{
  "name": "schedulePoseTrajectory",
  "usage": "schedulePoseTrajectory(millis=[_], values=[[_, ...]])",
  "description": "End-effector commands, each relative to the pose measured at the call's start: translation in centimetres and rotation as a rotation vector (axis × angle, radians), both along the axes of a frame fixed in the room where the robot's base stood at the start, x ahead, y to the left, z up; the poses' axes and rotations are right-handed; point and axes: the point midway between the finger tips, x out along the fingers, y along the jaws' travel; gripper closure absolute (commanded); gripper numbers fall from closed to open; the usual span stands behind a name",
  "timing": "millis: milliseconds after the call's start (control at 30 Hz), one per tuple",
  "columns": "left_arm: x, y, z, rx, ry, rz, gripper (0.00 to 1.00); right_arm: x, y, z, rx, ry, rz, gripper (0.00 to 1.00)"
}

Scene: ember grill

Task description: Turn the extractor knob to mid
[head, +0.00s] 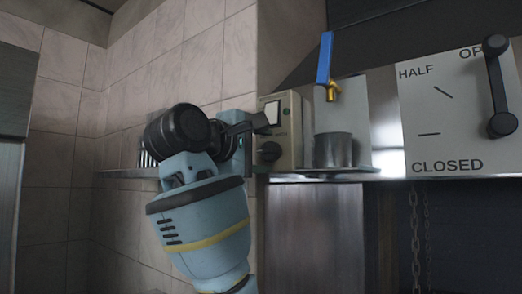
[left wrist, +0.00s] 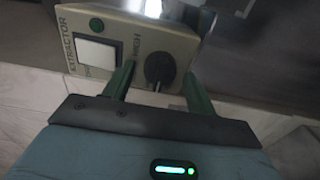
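The extractor box (head: 288,122) is a beige panel on the wall in the head view, with a black round knob (head: 269,152) low on its face. In the left wrist view the box (left wrist: 112,22) shows the word EXTRACTOR, a white switch (left wrist: 96,53) and the knob (left wrist: 160,66) beside the word HIGH. A pale mark shows at the knob's lower edge; I cannot tell its exact setting. My left gripper (left wrist: 160,76) is open, one finger on each side of the knob, with gaps visible. The arm partly hides the box in the head view. My right gripper is not in view.
A metal shelf (head: 330,177) runs below the box and holds a metal cup (head: 333,150). A blue-handled tap (head: 325,60) is above the cup. A HALF/CLOSED panel (head: 440,125) with a black lever (head: 498,90) is at right. Chains (head: 414,225) hang below.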

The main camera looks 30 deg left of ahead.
Motion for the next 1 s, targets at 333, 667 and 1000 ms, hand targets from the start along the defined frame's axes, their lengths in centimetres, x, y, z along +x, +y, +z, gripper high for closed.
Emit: schedulePoseTrajectory(millis=[333,667,1000], values=[[-0.02,0.01,-0.03,0.0,0.001,0.0,0.86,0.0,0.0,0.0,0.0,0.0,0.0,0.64],[-0.02,0.06,-0.05,0.059,-0.003,0.001,0.86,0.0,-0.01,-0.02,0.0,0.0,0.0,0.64],[-0.01,0.08,0.0,0.307,-0.022,0.001,0.86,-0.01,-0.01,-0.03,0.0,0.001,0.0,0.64]])
